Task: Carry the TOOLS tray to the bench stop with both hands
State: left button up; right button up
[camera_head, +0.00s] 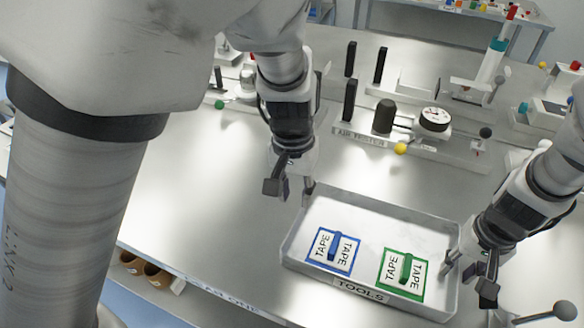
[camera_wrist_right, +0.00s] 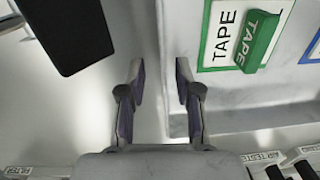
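The TOOLS tray (camera_head: 372,211) is a shallow light-grey tray flat on the bench, with its TOOLS label on the near side. My left gripper (camera_head: 290,190) is open and empty at the tray's far left corner; contact is unclear. My right gripper (camera_head: 468,278) is open at the tray's right wall. In the right wrist view its fingers (camera_wrist_right: 160,80) stand on either side of the tray wall (camera_wrist_right: 177,28), with gaps visible.
Behind the tray stands the air tester fixture with a dial gauge (camera_head: 434,119) and a yellow knob (camera_head: 400,148).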

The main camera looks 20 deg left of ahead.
notch_tip(320, 180, up, 8)
jog(key=shift+d, duration=0.2)
jog(key=shift+r, duration=0.1)
dwell(0.4)
